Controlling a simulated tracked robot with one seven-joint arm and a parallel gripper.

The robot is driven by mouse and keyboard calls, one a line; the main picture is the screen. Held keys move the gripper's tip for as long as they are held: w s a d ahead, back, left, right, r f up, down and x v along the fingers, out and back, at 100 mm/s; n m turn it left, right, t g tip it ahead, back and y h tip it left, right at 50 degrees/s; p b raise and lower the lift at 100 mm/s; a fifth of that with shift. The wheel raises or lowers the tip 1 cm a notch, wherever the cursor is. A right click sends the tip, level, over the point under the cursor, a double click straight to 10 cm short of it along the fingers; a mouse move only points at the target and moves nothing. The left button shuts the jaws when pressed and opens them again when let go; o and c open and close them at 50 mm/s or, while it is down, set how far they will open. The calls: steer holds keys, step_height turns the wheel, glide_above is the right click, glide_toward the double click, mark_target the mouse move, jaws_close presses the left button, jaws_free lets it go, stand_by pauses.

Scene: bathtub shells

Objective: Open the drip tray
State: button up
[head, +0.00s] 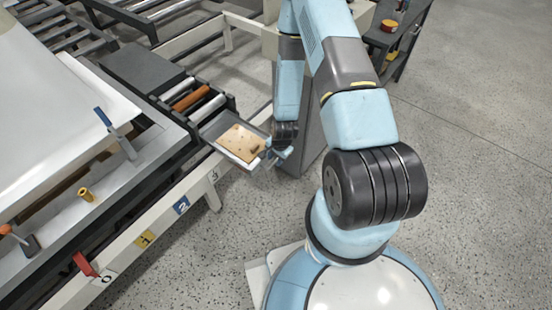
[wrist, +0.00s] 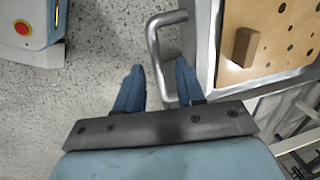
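The drip tray appears to be the shallow grey metal tray (head: 221,151) sticking out from the side of the roller line in the head view. A tan panel with holes (head: 240,141) and a small brown block lie in it. In the wrist view the tray's metal edge (wrist: 206,45) is at the right, with a bent grey bar handle (wrist: 154,45) on its near side. My gripper (wrist: 158,78) is open, its two blue fingers apart, with the lower part of the handle bar between them. I cannot tell whether they touch it. My gripper in the head view (head: 273,155) is beside the tray's outer edge.
The roller line (head: 192,98) and a white frame rail (head: 160,225) with numbered tags run along the left. A dark cart (head: 398,40) stands at the back. The floor at right is clear.

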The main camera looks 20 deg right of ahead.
step_height(320, 180, up, 13)
steer(key=s+d, duration=0.1)
steer(key=s, duration=0.1)
steer(key=shift+d+r, duration=0.15)
steer(key=shift+r, duration=0.05)
stand_by(0.7)
stand_by(0.4)
step_height(320, 180, up, 29)
steer(key=w+d+n+t+h, duration=0.1)
steer(key=w+n+t, duration=0.1)
steer(key=n, duration=0.4)
steer(key=s+r+n+t, duration=0.2)
steer(key=s+r+n, duration=0.3)
steer(key=s+r, duration=1.3)
step_height(320, 180, up, 3)
steer(key=shift+s+d+r, duration=0.1)
steer(key=shift+s+d, duration=0.2)
steer(key=shift+s, duration=0.05)
